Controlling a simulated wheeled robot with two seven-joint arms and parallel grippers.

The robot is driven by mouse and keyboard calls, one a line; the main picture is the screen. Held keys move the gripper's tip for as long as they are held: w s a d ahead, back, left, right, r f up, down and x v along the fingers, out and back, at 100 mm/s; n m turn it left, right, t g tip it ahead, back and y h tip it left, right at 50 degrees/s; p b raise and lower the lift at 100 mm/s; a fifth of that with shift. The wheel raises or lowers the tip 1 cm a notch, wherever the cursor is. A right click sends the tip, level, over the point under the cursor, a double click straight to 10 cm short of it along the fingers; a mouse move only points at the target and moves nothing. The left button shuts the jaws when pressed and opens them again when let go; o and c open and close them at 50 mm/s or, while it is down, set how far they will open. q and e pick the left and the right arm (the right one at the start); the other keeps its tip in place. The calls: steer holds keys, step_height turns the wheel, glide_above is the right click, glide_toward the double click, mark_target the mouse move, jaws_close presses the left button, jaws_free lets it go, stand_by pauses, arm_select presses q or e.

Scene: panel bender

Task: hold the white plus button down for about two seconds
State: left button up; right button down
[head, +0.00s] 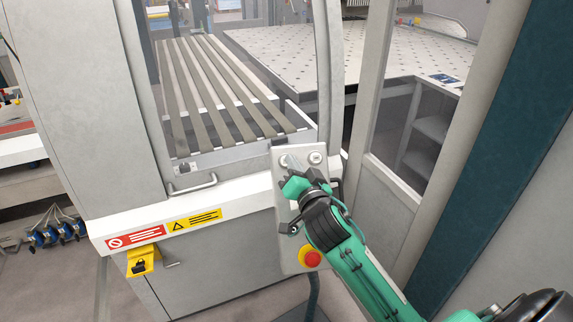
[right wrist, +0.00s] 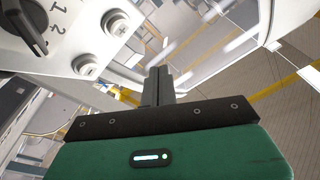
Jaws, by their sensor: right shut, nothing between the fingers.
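The white plus button (head: 315,158) is at the top right of the grey control panel (head: 285,252). In the right wrist view the plus button (right wrist: 117,24) shows clearly with its raised cross, at the upper left. My right gripper (head: 287,168) is in front of the upper part of the panel, left of the plus button in the head view. In the right wrist view its dark fingers (right wrist: 159,75) are together and empty, with a visible gap in the picture between them and the plus button. I cannot tell whether they touch the panel. My left gripper is in neither view.
A second white button (right wrist: 86,66) and a black rotary knob (right wrist: 27,22) marked 1 and 2 are beside the plus button. A red stop button (head: 310,258) is low on the panel. The machine frame (head: 377,80) stands behind, with a slatted conveyor (head: 215,95).

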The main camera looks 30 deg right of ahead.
mark_target(284, 156)
steer(key=shift+w+d+f+b, duration=0.25)
steer(key=shift+w+f+b, duration=0.2)
steer(key=shift+w+f, duration=0.3)
steer(key=shift+w+d+f+b, duration=0.2)
steer(key=shift+w+f+b, duration=0.25)
steer(key=shift+w, duration=0.35)
steer(key=shift+w+d+f+b, duration=0.25)
steer(key=shift+w+f+b, duration=0.15)
steer(key=shift+w+f, duration=0.35)
steer(key=shift+w, duration=0.1)
steer(key=shift+w+d+f, duration=0.1)
steer(key=shift+w+f, duration=0.1)
steer(key=shift+w, duration=0.05)
steer(key=shift+w+d+f+b, duration=0.1)
steer(key=shift+w+f+b, duration=0.2)
steer(key=shift+b, duration=0.1)
stand_by(0.9)
stand_by(1.7)
steer(key=shift+s+a+r+p, duration=0.2)
steer(key=shift+s+r+p, duration=0.35)
steer(key=shift+s, duration=0.1)
